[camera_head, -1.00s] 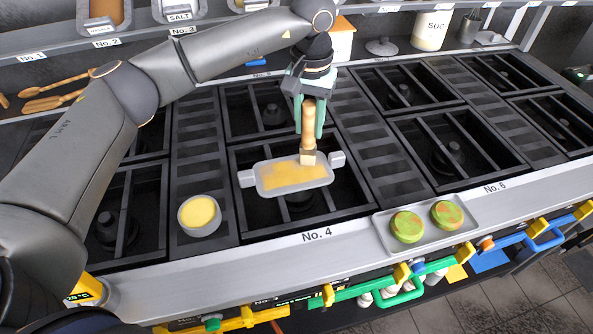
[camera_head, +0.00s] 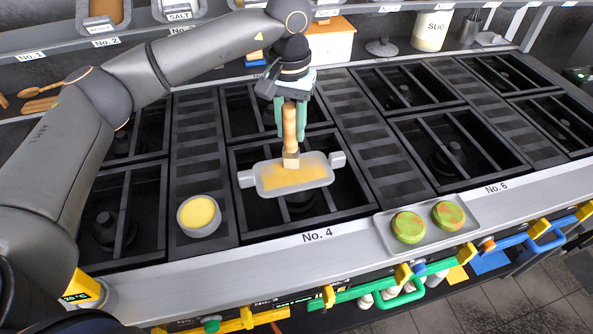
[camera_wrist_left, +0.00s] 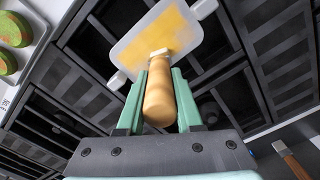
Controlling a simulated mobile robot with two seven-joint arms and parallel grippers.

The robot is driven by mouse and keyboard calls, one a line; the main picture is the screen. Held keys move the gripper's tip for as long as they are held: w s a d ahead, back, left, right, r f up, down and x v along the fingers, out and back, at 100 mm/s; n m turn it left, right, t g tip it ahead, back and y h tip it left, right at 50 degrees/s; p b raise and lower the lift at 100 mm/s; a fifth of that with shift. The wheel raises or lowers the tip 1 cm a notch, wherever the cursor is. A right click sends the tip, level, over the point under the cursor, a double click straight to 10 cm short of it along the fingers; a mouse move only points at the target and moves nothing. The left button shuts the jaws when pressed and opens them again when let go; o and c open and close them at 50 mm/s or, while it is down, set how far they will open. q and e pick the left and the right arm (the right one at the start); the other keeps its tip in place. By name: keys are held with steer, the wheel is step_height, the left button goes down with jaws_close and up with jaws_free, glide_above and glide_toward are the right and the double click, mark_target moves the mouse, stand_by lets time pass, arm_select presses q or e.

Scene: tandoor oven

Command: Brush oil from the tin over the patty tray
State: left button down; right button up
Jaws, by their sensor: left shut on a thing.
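My left gripper (camera_head: 290,136) is shut on the wooden handle of a brush (camera_head: 291,118) and holds it nearly upright. The brush's square head is at the far edge of a pale grey two-handled tray (camera_head: 326,180); I cannot tell whether it touches. Uneven yellow-orange patches cover much of the tray's inside. The wrist view shows the brush (camera_wrist_left: 158,95) between the green fingers, over the tray (camera_wrist_left: 122,50). A round tin of yellow oil (camera_head: 199,215) stands left of the tray. My right gripper is not in view.
Two green-and-orange patties (camera_head: 408,227) lie on a small grey plate (camera_head: 384,229) at the front right edge. Black burner grates surround the two-handled tray.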

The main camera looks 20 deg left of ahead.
arm_select(q)
steer(key=w+d, duration=0.1)
steer(key=d, duration=0.1)
steer(key=w+d+p, duration=0.1)
steer(key=w+d, duration=0.1)
steer(key=shift+r, duration=0.1)
stand_by(0.6)
steer(key=shift+s+a+b, duration=0.15)
steer(key=shift+s+a, duration=0.65)
steer(key=shift+a, duration=0.2)
steer(key=shift+s+a+b, duration=0.15)
steer(key=shift+s+a, duration=0.6)
steer(key=shift+a, duration=0.25)
